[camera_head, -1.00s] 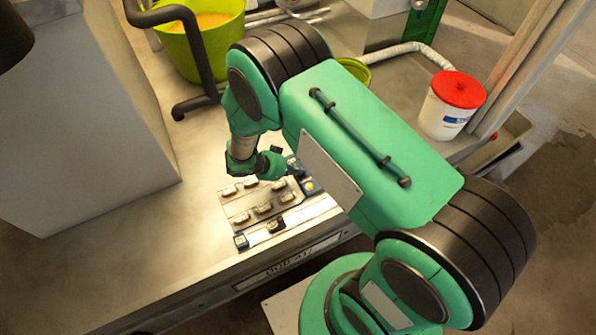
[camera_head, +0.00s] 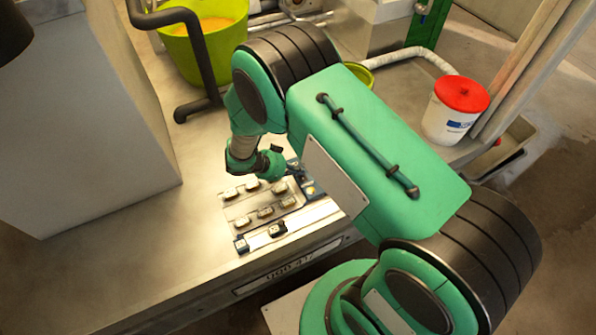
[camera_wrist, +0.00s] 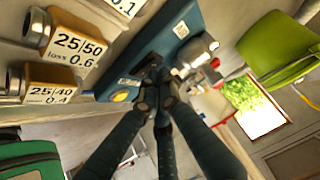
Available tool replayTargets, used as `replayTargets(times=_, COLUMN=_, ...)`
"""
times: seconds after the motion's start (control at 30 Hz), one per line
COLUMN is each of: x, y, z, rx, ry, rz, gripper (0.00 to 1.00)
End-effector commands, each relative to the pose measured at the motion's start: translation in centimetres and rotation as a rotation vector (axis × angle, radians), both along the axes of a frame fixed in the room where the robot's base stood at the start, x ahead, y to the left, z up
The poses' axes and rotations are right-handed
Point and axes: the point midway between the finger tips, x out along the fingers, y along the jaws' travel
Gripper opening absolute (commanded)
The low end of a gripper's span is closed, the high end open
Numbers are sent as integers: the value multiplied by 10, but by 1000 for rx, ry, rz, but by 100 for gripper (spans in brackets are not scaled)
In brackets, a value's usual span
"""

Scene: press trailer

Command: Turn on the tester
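The tester appears to be the blue device (camera_wrist: 165,45) in the wrist view, with a yellow round button (camera_wrist: 121,96) and a dark part, possibly a switch, on its face. In the head view the blue device (camera_head: 308,186) lies at the right end of a board, partly hidden by my arm. My gripper (camera_wrist: 160,92) has its dark fingers drawn together, tips at the dark part of the device. I cannot tell whether they touch it. In the head view my gripper (camera_head: 294,168) is small and dark, over the device.
Several labelled blocks (camera_wrist: 77,45) sit left of the device in the wrist view. In the head view they stand on a board (camera_head: 240,208) near the table's front edge. A grey box (camera_head: 80,130), a yellow-green bucket (camera_head: 205,50) and a white red-lidded bucket (camera_head: 450,118) stand around.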

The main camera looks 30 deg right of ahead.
Motion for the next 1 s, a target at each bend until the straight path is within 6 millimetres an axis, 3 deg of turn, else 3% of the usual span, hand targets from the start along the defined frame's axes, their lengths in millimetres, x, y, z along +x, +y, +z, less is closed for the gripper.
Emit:
replayTargets(times=0.4, x=-4, y=2, z=40, rx=1, ry=-4, rz=-1, gripper=0)
replayTargets(times=0.73, x=-9, y=46, z=83, rx=0, ry=-1, rz=3, gripper=0)
replayTargets(times=1.0, x=-12, y=67, z=102, rx=1, ry=-1, rz=1, gripper=0)
